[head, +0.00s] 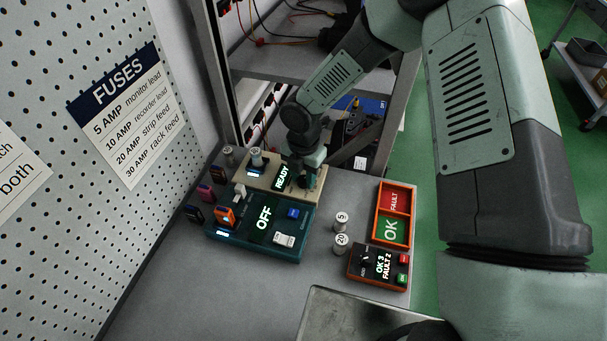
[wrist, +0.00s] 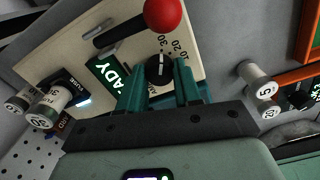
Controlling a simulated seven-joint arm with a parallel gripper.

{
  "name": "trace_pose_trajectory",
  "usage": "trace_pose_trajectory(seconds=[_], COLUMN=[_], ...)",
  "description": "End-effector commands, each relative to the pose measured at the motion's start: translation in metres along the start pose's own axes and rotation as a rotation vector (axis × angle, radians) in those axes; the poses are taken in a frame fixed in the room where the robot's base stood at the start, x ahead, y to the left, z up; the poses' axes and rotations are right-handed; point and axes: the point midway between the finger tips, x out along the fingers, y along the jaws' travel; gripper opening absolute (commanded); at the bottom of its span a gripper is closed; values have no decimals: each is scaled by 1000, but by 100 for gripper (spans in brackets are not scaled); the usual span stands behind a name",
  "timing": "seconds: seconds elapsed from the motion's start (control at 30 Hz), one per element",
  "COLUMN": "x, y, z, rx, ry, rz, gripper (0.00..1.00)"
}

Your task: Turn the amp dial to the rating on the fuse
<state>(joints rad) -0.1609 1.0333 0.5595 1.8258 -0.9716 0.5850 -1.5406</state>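The black amp dial (wrist: 159,70) sits on a beige tester panel (wrist: 122,20), with 10, 20 and 30 printed around it. Its white mark points up in the wrist view, near the 30. My gripper (wrist: 161,82) has one teal finger on each side of the dial; I cannot tell if they press on it. In the head view my gripper (head: 308,172) hides the dial. A silver fuse (wrist: 50,104) stands in the panel's fuse holder and also shows in the head view (head: 257,157); its upside-down number is hard to read. The READY display (head: 281,177) is lit.
A red-knobbed lever (wrist: 162,13) stands beside the dial. A teal unit (head: 264,222) reading OFF is in front. Fuses marked 5 (head: 341,219) and 20 (head: 340,243) stand right, near an orange OK/FAULT tray (head: 395,214) and counter box (head: 378,264). A FUSES chart (head: 128,112) hangs left.

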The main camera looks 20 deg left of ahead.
Motion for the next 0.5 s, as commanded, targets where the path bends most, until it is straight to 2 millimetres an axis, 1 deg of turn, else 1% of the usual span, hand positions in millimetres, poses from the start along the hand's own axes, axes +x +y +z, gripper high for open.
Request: trace_pose_trajectory(seconds=[0.03, 0.13, 0.17, 0.4, 0.5], x=[1, 0, 0, 0, -5], y=[-1, 0, 0, 0, 0], z=[1, 1, 1, 0, 1], rx=[1, 1, 1, 1, 2], ry=[-1, -1, -1, 0, -1], rz=[-1, -1, 0, 0, 1], gripper=[40, 56, 58, 58, 58])
